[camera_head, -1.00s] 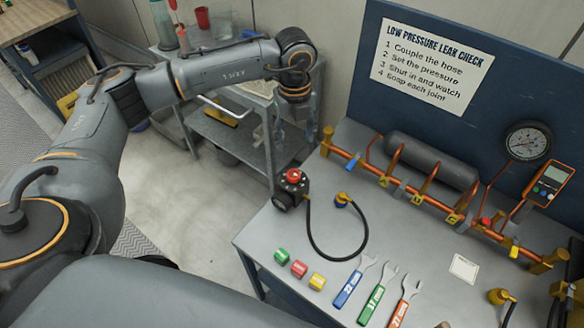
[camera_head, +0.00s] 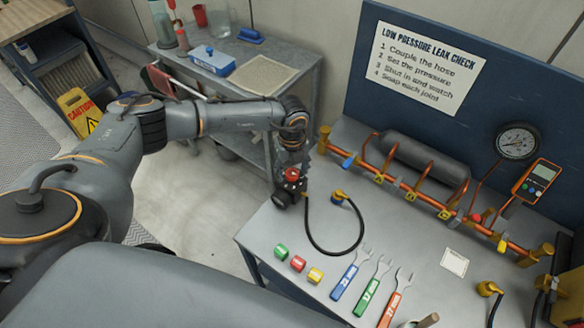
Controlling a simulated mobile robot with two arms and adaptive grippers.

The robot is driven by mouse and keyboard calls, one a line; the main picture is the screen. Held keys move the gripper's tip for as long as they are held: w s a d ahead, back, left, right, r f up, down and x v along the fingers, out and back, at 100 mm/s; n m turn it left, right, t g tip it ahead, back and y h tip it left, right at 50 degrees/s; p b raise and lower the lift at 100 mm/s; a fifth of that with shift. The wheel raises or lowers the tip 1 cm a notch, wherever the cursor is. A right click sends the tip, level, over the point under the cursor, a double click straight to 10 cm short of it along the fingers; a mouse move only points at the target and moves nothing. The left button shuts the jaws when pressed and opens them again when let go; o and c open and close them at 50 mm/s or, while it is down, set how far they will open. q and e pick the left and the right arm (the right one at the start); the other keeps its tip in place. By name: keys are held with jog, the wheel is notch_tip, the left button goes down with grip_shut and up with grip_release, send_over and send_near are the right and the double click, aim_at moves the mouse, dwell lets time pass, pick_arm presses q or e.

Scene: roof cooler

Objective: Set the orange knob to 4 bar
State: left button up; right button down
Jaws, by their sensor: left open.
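The orange-red knob (camera_head: 291,174) tops a small dark regulator (camera_head: 287,193) at the left edge of the bench, with a black hose running from it. The knob's scale is too small to read. My left gripper (camera_head: 298,163) is open and points down right at the knob, partly behind it; I cannot tell whether the fingers touch it. A round pressure gauge (camera_head: 517,141) is on the blue back panel, too small to read. My right gripper is not in view.
Coloured blocks (camera_head: 298,263) and several wrenches (camera_head: 377,290) lie along the bench front. A copper pipe rack with a grey tank (camera_head: 425,163) runs along the back. A cart (camera_head: 310,90) stands behind my arm.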

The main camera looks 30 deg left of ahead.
pick_arm(q)
jog(key=c, duration=1.2)
